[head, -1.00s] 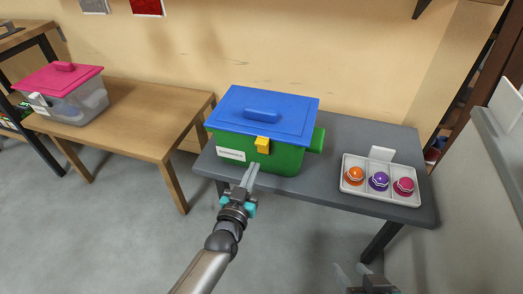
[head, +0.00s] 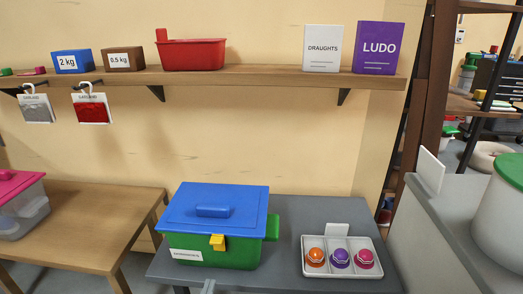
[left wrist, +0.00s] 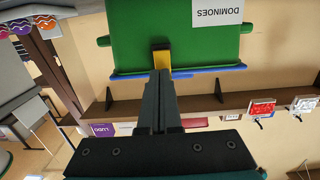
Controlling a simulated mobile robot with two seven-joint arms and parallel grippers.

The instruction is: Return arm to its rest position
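My left gripper (head: 208,287) shows only as a tip at the bottom edge of the head view, in front of the green box. In the left wrist view its two fingers (left wrist: 162,98) lie together, with nothing visible between them. They point at the yellow latch (left wrist: 161,59) of the box, which looks just beyond the tips; contact cannot be told. The green box (head: 213,249) with a blue lid (head: 235,198) stands on the grey table, lid on. Its label reads DOMINOES in the left wrist view (left wrist: 217,12). My right gripper is out of view.
The grey table (head: 305,211) also holds a white tray (head: 342,271) with orange, purple and pink pieces. A wooden shelf (head: 250,76) with boxes hangs above. A wooden table (head: 95,220) with a pink-lidded bin stands left; a grey counter (head: 430,235) stands right.

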